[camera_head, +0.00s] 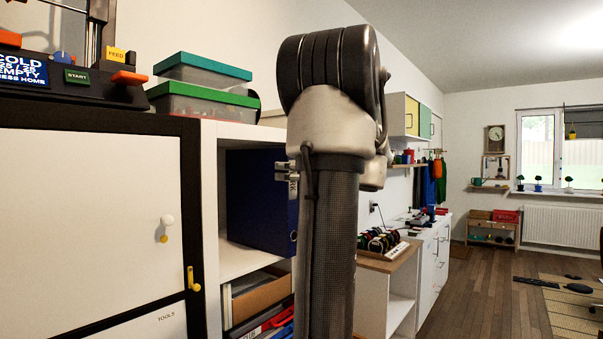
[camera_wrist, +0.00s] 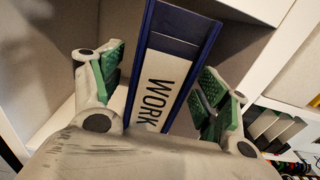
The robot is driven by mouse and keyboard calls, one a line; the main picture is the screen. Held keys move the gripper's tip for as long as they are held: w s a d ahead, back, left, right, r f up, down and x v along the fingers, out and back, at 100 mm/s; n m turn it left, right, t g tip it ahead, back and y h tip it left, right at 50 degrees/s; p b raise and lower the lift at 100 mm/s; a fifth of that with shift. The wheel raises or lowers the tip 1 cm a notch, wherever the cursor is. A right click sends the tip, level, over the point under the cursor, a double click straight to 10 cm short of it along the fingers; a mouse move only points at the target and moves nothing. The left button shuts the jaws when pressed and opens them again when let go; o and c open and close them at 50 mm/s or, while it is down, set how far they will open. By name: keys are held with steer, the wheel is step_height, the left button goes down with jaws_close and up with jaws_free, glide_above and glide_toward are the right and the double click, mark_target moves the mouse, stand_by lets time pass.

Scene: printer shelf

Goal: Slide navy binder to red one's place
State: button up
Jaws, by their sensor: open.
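The navy binder (camera_head: 258,202) stands upright in the upper shelf compartment in the head view, partly hidden by my arm. In the wrist view the navy binder (camera_wrist: 183,30) shows its spine with a white label reading WORK. My gripper (camera_wrist: 163,98) is open, with one green-padded finger on each side of the spine. A gap shows between each finger and the binder. No red binder can be made out in that compartment; a red item shows low in the shelf below, partly hidden.
The shelf board (camera_head: 236,262) left of the binder is bare. Below it stand a cardboard box (camera_head: 262,297) and several files. Clear bins with green lids (camera_head: 205,98) sit on top. A white cabinet (camera_head: 90,215) is at left. Wooden floor (camera_head: 480,300) is open at right.

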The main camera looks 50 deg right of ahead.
steer(key=w, duration=0.3)
steer(key=shift+w+a, duration=0.1)
jaws_close()
stand_by(0.4)
steer(key=shift+a, duration=0.15)
